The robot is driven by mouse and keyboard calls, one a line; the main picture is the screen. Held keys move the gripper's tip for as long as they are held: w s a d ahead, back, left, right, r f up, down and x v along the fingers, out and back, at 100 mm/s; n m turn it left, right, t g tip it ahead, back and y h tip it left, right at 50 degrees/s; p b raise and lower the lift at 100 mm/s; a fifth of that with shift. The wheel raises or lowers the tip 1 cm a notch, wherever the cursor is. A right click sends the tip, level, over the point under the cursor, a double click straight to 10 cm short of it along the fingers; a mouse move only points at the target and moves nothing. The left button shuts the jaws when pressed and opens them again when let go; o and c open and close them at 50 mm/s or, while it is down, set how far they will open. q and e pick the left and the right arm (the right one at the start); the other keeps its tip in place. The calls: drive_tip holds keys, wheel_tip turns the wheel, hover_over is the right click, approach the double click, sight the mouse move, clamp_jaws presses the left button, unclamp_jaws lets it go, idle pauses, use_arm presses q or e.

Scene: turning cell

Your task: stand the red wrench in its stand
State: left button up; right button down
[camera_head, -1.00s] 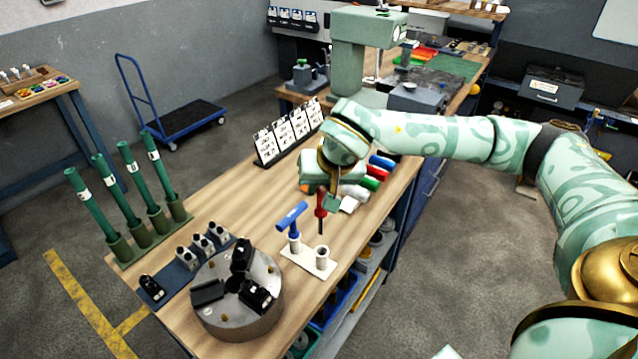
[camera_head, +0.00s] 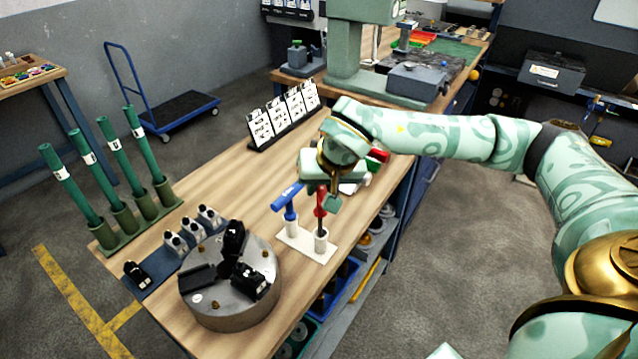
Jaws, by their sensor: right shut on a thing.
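The red wrench (camera_head: 320,204) hangs upright, its dark shaft pointing down. My right gripper (camera_head: 328,188) is shut on its upper part, and the gripper hides some of it. The white stand (camera_head: 297,240) lies on the wooden bench and has two cups. The blue wrench (camera_head: 287,197) stands in the left cup. The right cup (camera_head: 321,243) is straight below the red wrench. The shaft's lower end meets the cup's mouth in the picture; I cannot tell how far inside it is. My left gripper is not in view.
A round metal chuck (camera_head: 231,300) with black jaws sits just left of the stand. Behind it are a row of small blocks (camera_head: 189,233) and green tubes (camera_head: 104,185) in holders. White cards (camera_head: 283,113) stand at the back. The bench's right edge is close to the stand.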

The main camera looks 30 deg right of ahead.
drive_tip(key=shift+f+b, duration=0.65)
drive_tip(key=shift+f, duration=0.3)
drive_tip(key=shift+f+b, duration=0.5)
drive_tip(key=shift+f, duration=0.95)
drive_tip(key=c, duration=1.2)
unclamp_jaws()
drive_tip(key=shift+r, duration=0.1)
drive_tip(key=p+v, duration=0.3)
drive_tip(key=v, duration=1.3)
drive_tip(key=shift+s+p, duration=0.1)
drive_tip(key=shift+p, duration=0.3)
drive_tip(key=shift+a, duration=0.1)
